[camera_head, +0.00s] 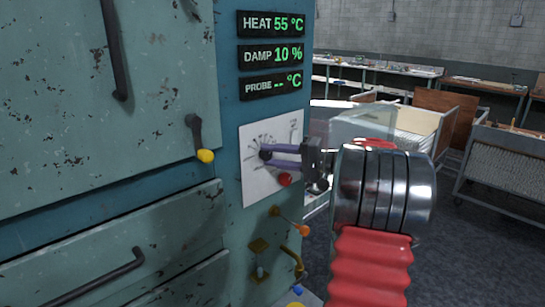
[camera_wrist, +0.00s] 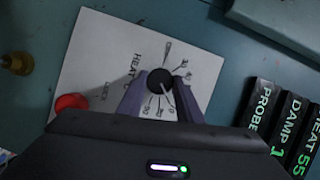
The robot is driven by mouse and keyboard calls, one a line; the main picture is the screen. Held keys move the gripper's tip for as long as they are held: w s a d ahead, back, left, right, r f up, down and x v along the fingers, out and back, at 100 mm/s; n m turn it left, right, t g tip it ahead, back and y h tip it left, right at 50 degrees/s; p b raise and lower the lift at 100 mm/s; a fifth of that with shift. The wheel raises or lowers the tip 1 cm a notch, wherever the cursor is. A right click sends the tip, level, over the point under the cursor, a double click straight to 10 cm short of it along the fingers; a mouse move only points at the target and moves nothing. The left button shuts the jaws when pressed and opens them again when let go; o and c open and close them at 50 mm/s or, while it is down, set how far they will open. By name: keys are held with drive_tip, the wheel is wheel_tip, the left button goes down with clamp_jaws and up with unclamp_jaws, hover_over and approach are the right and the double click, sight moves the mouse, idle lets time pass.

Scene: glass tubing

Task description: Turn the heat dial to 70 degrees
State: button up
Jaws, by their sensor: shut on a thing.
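The heat dial (camera_wrist: 159,80) is a small black knob with a white pointer line, set on a white panel (camera_wrist: 95,65) marked HEAT with a ring of scale marks. My gripper (camera_wrist: 160,88) has its two purple fingers closed on either side of the knob. In the head view my gripper (camera_head: 268,153) reaches the white panel (camera_head: 256,185) from the right, and the fingers partly hide the dial. The heat display (camera_head: 273,24) reads 55 °C in green. Which scale mark the pointer meets is too small to tell.
A red button (camera_head: 285,179) sits low on the panel, close under my gripper; it also shows in the wrist view (camera_wrist: 71,102). Damp and probe displays (camera_head: 272,54) are above. Carts stand at right.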

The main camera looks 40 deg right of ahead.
drive_tip(key=shift+d+f, duration=0.1)
drive_tip(key=shift+f, duration=0.05)
drive_tip(key=o, duration=0.7)
drive_tip(key=shift+c, duration=0.2)
drive_tip(key=o, duration=0.4)
drive_tip(key=v, duration=1.3)
drive_tip(key=shift+s+d, duration=0.1)
drive_tip(key=shift+s, duration=0.25)
